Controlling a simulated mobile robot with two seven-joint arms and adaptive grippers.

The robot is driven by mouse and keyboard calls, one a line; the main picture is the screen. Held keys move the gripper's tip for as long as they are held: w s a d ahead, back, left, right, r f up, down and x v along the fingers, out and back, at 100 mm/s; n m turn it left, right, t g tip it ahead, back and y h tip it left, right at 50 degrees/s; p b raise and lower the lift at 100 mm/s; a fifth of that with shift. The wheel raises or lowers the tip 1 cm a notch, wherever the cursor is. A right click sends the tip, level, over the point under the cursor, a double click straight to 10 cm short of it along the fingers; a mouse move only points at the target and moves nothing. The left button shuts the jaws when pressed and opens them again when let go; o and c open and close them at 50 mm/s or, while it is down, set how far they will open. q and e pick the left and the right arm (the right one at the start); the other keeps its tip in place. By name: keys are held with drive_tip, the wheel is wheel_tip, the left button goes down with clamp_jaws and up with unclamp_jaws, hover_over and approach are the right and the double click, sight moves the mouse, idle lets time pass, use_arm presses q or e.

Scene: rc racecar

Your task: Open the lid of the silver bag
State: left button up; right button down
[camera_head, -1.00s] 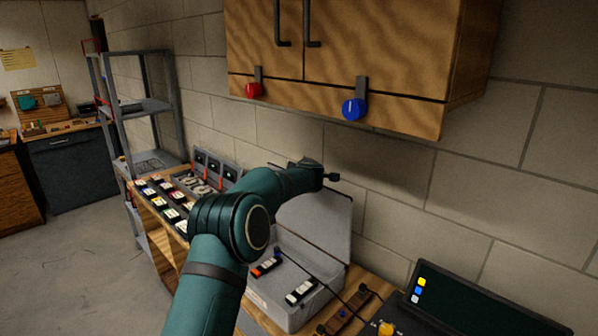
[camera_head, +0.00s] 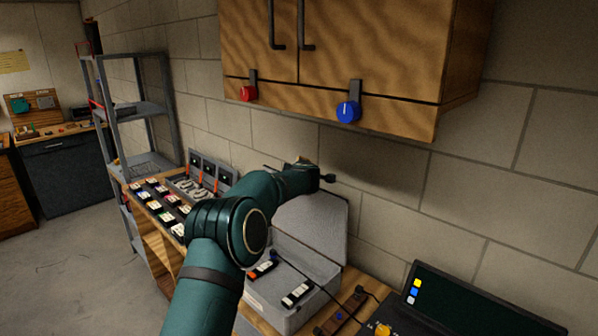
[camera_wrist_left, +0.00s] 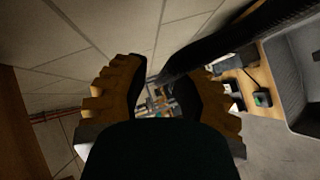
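The silver bag is a grey hard case (camera_head: 288,319) on the wooden bench, low in the middle of the head view. Its lid (camera_head: 318,225) stands raised at the back, near the wall. My left arm crosses in front and hides the case's left part and some of the lid. My left gripper (camera_head: 300,168) is above the lid's upper left edge, mostly hidden by its own wrist. In the left wrist view its two fingers (camera_wrist_left: 163,95) are apart with nothing between them. Part of a grey tray-like shell (camera_wrist_left: 290,85) shows at the right there. My right gripper is out of view.
A wooden wall cabinet (camera_head: 330,55) with a red knob (camera_head: 248,93) and a blue knob (camera_head: 348,111) hangs above. Small items fill a rack (camera_head: 160,205) left of the case. A dark screen device (camera_head: 480,310) stands at the right. A block wall is close behind.

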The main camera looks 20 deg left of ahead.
use_arm(q)
drive_tip(key=shift+s+d+f, duration=0.1)
drive_tip(key=shift+f, duration=0.45)
drive_tip(key=r+v, duration=0.1)
drive_tip(key=v, duration=1.1)
